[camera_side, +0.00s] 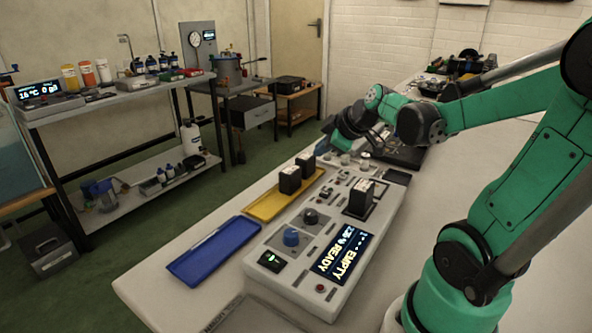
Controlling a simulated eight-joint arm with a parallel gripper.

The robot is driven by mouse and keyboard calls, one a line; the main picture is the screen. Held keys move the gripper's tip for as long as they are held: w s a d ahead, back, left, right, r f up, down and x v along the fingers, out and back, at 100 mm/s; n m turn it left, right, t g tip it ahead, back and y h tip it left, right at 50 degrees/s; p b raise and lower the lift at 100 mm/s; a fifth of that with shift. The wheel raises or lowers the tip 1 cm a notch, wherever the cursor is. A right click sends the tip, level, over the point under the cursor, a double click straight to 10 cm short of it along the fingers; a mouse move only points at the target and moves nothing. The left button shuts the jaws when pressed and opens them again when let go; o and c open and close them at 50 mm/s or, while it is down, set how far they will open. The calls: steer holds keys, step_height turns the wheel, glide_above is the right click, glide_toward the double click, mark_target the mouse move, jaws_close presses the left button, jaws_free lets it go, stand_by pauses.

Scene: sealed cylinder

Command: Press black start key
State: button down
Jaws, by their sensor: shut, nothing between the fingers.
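The pale grey console (262,238) lies on the white bench, with a lit display (342,254) reading "READY" and "EMPTY". On its top are a black round control (310,217), a blue knob (291,237), a black switch with a green light (271,261) and a small red button (320,288). I cannot tell which black control is the start key. A black block (361,197) with a pale top sits in a black seat on the console. My gripper (343,153) is shut and empty at the console's far end, away from these front controls; its fingertips are small and hard to make out.
A yellow tray (262,211) beside the console holds two black blocks (290,180). An empty blue tray (214,250) lies nearer the bench's left edge. Small metal parts stand near my gripper. Dark equipment (465,64) stands at the bench's far end. The bench's front left is clear.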

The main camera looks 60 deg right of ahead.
mark_target(328, 195)
steer(key=d, duration=0.2)
steer(key=shift+s+d+n, duration=0.3)
steer(key=shift+d, duration=0.05)
steer(key=shift+f, duration=0.1)
steer(key=shift+f, duration=4.3)
steer(key=shift+f, duration=0.1)
steer(key=shift+f, duration=0.35)
steer(key=shift+r, duration=0.1)
steer(key=shift+r, duration=0.35)
